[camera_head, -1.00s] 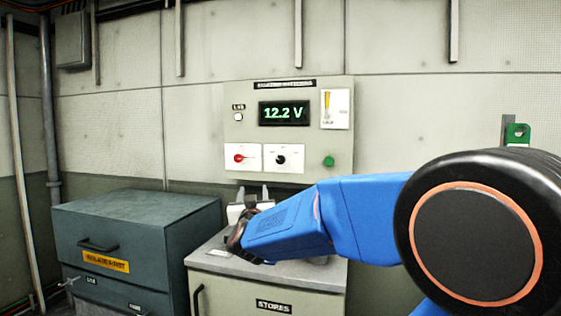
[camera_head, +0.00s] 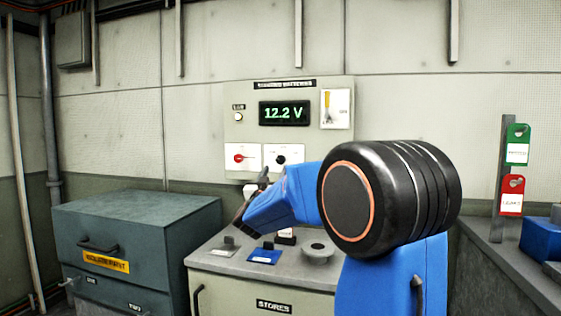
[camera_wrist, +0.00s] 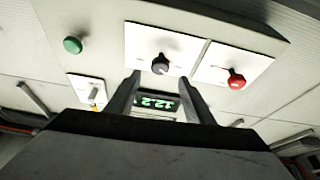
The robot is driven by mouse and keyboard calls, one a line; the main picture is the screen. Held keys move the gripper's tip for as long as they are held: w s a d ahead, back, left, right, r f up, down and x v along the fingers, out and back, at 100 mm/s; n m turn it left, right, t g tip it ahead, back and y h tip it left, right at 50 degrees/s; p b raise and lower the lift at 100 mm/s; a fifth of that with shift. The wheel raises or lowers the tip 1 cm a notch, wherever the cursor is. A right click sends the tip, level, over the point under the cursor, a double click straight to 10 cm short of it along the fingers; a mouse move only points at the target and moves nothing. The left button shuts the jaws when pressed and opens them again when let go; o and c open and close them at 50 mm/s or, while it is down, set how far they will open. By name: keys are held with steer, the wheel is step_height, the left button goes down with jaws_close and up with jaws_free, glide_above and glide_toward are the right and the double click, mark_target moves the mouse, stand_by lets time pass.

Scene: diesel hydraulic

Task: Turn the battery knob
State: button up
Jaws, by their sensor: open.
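The wall panel (camera_head: 292,90) carries a red knob (camera_head: 239,158) and a black knob (camera_head: 281,160), each on a white plate. I cannot tell from the labels which one is the battery knob. In the wrist view the black knob (camera_wrist: 160,64) lies just beyond my fingertips, near the middle between them, and the red knob (camera_wrist: 236,80) is to the right. My gripper (camera_wrist: 160,76) is open and empty, its two fingers apart. In the head view my gripper (camera_head: 258,184) is below the two knobs. No contact with a knob shows.
A display (camera_head: 284,113) reads 12.2 V above the knobs. A green button (camera_wrist: 72,45) sits on the panel. Below is a stores cabinet (camera_head: 212,262) with small items on top. A dark chest (camera_head: 140,215) stands left; green and red tags (camera_head: 515,150) hang right.

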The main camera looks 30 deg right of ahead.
mark_target(280, 160)
steer(key=x, duration=0.9)
steer(key=c, duration=1)
